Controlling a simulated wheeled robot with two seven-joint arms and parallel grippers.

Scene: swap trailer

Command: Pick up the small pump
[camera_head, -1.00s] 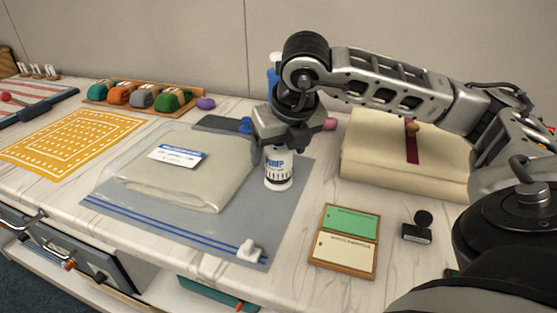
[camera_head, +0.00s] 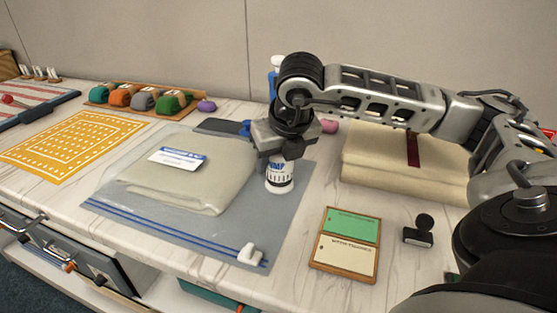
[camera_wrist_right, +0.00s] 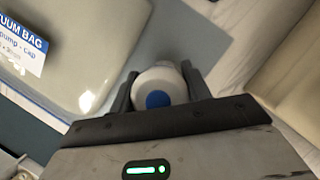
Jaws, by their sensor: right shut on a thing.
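The pump's top is hidden by the gripper in the head view. The clear vacuum bag (camera_head: 125,202) holds a folded beige cloth with a white and blue label. My left gripper is not in view.
A folded cream blanket (camera_head: 375,160) with a red band lies behind right. A wooden frame with green and cream cards (camera_head: 345,244) and a black stamp (camera_head: 419,231) lie at front right. Coloured rolls in a wooden tray (camera_head: 143,97) and a yellow mat (camera_head: 70,143) are at left.

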